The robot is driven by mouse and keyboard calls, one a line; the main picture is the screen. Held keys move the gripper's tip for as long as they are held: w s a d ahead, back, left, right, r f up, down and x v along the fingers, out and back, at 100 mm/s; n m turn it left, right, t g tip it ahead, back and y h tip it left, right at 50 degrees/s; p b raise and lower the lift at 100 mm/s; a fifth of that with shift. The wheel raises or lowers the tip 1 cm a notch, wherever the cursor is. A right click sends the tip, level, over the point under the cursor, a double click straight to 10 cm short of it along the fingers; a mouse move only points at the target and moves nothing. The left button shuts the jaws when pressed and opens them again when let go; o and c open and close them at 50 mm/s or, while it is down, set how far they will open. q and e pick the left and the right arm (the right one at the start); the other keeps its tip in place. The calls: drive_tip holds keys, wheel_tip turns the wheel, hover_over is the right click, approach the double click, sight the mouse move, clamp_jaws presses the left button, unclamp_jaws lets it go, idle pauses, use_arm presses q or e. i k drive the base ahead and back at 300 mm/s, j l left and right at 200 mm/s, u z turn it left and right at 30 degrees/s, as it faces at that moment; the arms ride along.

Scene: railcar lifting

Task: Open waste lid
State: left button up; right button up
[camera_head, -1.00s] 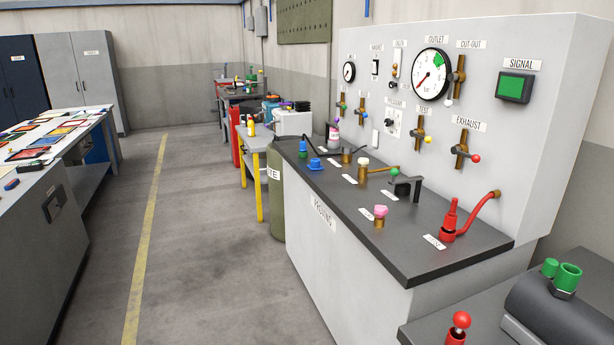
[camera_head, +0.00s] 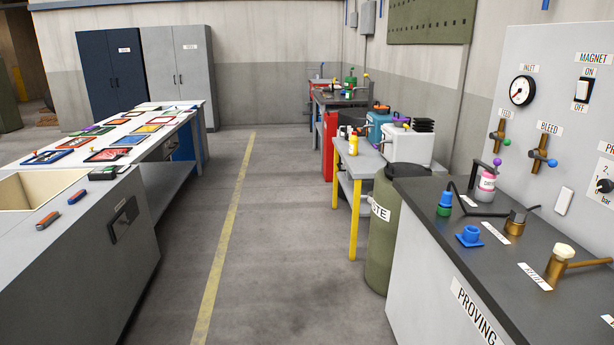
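The waste bin (camera_head: 385,245) is an olive-green drum on the floor, with a label ending in "TE" on its side. It stands between the proving bench and the yellow-legged table. Neither of my grippers is in view.
The proving bench (camera_head: 440,270) with fittings on top is at the right. A yellow-legged table (camera_head: 352,215) with bottles and containers stands behind the drum. A long workbench (camera_head: 85,255) is at the left. The floor aisle (camera_head: 275,240) between is clear.

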sight(408, 168)
drive_tip(key=i+z, duration=0.2)
drive_tip(key=i, duration=0.3)
drive_tip(key=i+j+z, duration=0.2)
drive_tip(key=i, duration=0.3)
drive_tip(key=i+j+z, duration=0.2)
drive_tip(key=i, duration=0.3)
drive_tip(key=i+j+z, duration=0.2)
drive_tip(key=i, duration=0.25)
drive_tip(key=j, duration=0.1)
